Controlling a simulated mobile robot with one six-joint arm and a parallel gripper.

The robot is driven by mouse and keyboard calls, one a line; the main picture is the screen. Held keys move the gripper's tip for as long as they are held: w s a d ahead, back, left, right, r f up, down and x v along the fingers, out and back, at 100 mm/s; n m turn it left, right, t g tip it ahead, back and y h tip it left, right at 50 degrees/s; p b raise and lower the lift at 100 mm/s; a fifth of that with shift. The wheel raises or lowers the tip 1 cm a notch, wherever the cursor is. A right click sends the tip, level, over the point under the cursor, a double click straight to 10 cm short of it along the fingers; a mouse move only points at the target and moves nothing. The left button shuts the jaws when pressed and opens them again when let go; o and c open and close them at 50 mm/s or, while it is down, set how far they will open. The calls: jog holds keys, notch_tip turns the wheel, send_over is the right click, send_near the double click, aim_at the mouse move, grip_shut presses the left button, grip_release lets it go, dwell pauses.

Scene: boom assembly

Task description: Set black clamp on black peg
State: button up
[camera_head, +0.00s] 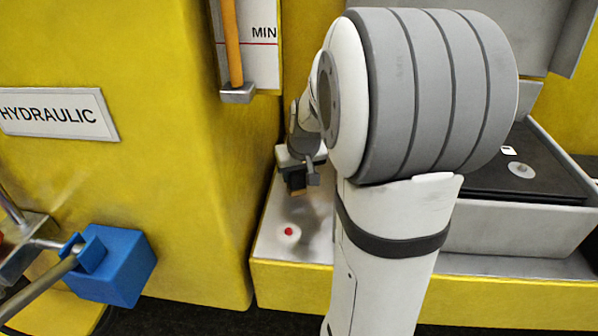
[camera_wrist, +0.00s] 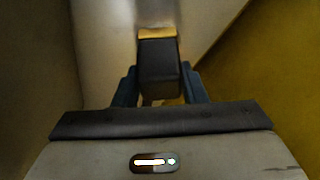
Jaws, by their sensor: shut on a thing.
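My gripper (camera_head: 302,174) is beyond my arm, above the light metal shelf, pointing down. It is shut on a dark block with an orange-tan end, which I take to be the black clamp (camera_head: 294,181). In the wrist view the clamp (camera_wrist: 158,62) sits between the two bluish fingers of my gripper (camera_wrist: 159,78), its tan end pointing away from me. The clamp appears apart from the shelf. I cannot make out a black peg in either view; my arm hides part of the shelf.
A red button on a white base (camera_head: 288,232) stands on the metal shelf (camera_head: 268,243) below my gripper. A yellow wall (camera_head: 200,180) rises close on the left. A blue block (camera_head: 118,268) sits by a metal rod at lower left. A grey open case (camera_head: 500,228) is on the right.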

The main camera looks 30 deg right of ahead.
jog(key=o, duration=1.3)
jog(key=shift+f, duration=0.1)
jog(key=shift+o, duration=0.2)
jog(key=v, duration=0.8)
jog(key=shift+b, duration=0.3)
jog(key=shift+w, duration=0.1)
